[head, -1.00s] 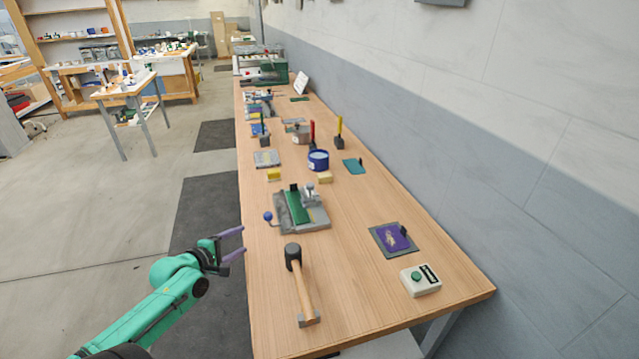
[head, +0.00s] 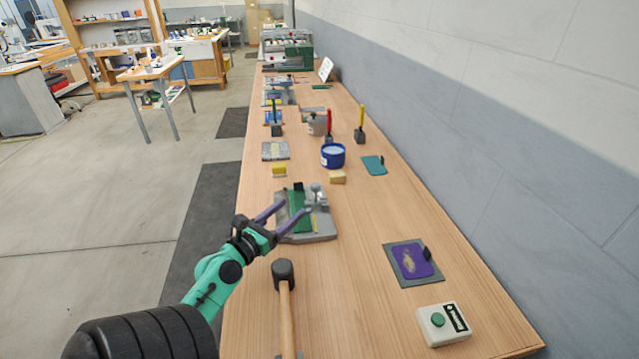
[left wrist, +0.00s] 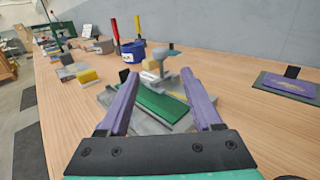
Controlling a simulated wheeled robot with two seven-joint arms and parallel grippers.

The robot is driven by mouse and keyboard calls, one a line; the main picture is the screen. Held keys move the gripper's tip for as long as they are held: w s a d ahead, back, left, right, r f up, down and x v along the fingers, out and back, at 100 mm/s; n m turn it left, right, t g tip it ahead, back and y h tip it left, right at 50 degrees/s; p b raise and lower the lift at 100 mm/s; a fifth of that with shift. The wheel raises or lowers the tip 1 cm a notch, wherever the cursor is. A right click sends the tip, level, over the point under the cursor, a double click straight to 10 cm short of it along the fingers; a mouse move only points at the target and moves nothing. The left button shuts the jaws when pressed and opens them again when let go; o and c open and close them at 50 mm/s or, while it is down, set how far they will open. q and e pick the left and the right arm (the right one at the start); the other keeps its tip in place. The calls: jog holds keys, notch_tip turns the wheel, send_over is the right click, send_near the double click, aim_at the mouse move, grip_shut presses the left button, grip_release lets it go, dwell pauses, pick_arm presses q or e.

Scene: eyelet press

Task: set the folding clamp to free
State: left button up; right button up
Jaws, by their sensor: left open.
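The folding clamp is a grey-based device (head: 318,226) with a green plate (head: 297,221) and a grey upright post with a rounded top (head: 317,193). It sits on the wooden bench. In the left wrist view the green plate (left wrist: 158,103) lies between my fingers, with the grey post (left wrist: 160,62) beyond. My left gripper (head: 296,206) is open and empty, with its purple fingers over the near left part of the device. I cannot tell whether they touch it. The blue ball handle on its left side is hidden now. My right gripper is not in view.
A mallet (head: 285,300) lies nearer on the bench. A purple pad on a grey mat (head: 411,262) and a white box with a green button (head: 443,324) are at the right. Behind stand a yellow block (head: 279,170), a tan block (head: 338,178) and a blue tub (head: 333,157).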

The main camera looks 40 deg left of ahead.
aim_at(313, 190)
pick_arm(q)
jog(key=w, duration=0.1)
jog(key=w+p, duration=0.1)
jog(key=w, duration=0.1)
jog(key=w+r, duration=0.1)
jog(key=shift+w+a, duration=0.2)
jog(key=shift+a, duration=0.05)
jog(key=w, duration=0.2)
jog(key=w+p, duration=0.1)
jog(key=w, duration=0.2)
jog(key=w+a+f, duration=0.1)
jog(key=w, duration=0.1)
jog(key=shift+w+p, duration=0.3)
jog(key=shift+p, duration=0.05)
grip_shut()
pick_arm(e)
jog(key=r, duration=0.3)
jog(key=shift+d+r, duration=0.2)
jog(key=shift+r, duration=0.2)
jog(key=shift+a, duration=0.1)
